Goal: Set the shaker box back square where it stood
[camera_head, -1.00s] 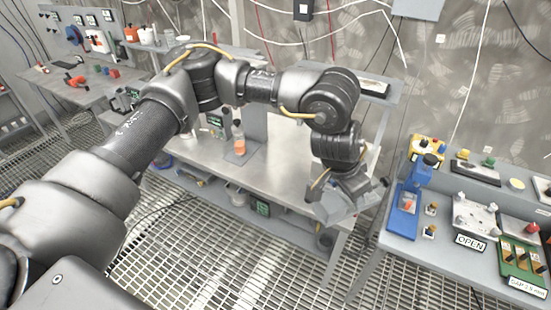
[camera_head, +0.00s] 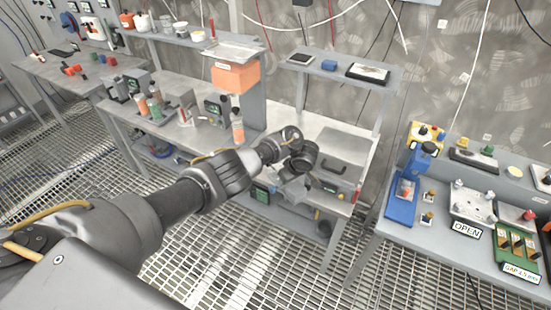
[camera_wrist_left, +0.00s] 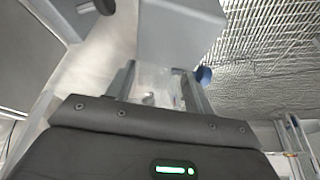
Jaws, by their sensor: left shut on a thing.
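My left gripper (camera_head: 297,187) is low over the front edge of the middle bench, with its wrist above it. In the left wrist view the gripper (camera_wrist_left: 160,88) is shut on a plain light grey box, the shaker box (camera_wrist_left: 181,28), which shows beyond the fingertips. Pale bench top lies to the left of the box and floor grating to the right. In the head view the wrist and gripper hide most of the held box; I cannot tell whether it touches the bench. My right gripper is not in view.
A larger grey case (camera_head: 343,146) with a dark handle stands on the bench right of my gripper. A bottle with orange liquid (camera_head: 238,128) stands to the left. A shelf (camera_head: 325,63) overhangs behind. The right bench (camera_head: 400,235) holds a blue stand and fixtures.

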